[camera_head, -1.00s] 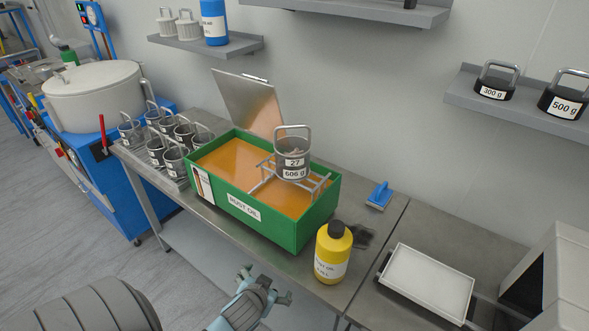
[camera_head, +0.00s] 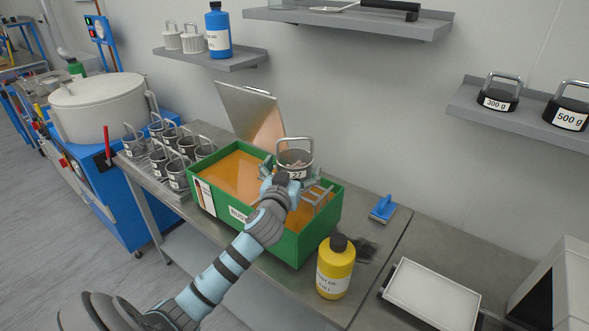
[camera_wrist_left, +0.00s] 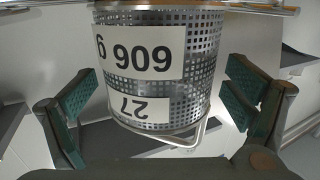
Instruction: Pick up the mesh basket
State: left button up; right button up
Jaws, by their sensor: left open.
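The mesh basket (camera_head: 296,158) is a perforated metal cup with a raised handle and white labels, one reading 27. It sits on a wire rack (camera_head: 318,196) in the green rust oil tank (camera_head: 300,243). My left gripper (camera_head: 284,176) is in front of the basket and hides its lower part. My right gripper is not in view.
A raised metal lid (camera_head: 252,115) stands behind the tank. Several similar baskets (camera_head: 177,176) stand to the left. A shelf with weights (camera_head: 525,118) is on the wall.

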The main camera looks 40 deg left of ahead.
pick_arm(q)
jog(key=shift+x, duration=0.75)
jog(key=c, duration=1.8)
jog(key=shift+c, duration=0.2)
